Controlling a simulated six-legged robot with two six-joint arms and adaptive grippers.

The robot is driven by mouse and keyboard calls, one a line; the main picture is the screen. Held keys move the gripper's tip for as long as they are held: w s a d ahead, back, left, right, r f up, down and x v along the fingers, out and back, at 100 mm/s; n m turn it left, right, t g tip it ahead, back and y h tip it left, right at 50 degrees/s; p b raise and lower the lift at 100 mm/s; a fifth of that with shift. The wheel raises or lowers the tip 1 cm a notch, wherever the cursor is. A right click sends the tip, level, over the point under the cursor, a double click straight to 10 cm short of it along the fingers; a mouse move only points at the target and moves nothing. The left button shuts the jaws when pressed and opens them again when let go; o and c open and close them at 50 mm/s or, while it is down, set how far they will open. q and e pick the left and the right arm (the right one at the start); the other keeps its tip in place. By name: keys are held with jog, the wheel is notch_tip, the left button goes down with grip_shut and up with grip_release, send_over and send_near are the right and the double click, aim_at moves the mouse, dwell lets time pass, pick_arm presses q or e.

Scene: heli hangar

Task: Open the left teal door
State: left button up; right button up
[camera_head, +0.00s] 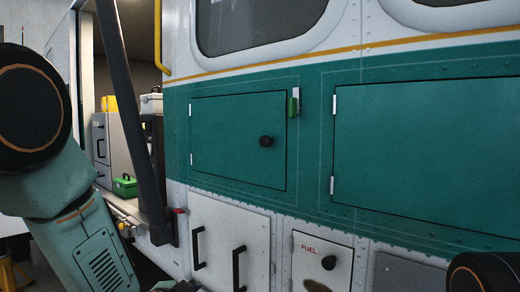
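The left teal door (225,135) is a rectangular panel in the teal band of the vehicle's side, and it looks shut and flush. A round black knob (266,141) sits near its right edge. Hinges show on its left edge. A small dark part at the bottom edge cannot be made out. Neither gripper is clearly visible.
A larger teal door (430,150) is at the right. Below are a white panel with two black handles (238,267) and a FUEL hatch (315,262). A dark slanted bar (133,120) crosses the open doorway at left, where cases and a green box (124,187) stand.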

pick_arm(q)
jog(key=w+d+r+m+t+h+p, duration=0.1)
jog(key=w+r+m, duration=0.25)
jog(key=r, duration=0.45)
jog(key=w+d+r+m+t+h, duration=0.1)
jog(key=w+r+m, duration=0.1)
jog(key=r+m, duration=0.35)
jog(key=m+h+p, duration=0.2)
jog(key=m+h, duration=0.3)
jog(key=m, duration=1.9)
send_near(263, 141)
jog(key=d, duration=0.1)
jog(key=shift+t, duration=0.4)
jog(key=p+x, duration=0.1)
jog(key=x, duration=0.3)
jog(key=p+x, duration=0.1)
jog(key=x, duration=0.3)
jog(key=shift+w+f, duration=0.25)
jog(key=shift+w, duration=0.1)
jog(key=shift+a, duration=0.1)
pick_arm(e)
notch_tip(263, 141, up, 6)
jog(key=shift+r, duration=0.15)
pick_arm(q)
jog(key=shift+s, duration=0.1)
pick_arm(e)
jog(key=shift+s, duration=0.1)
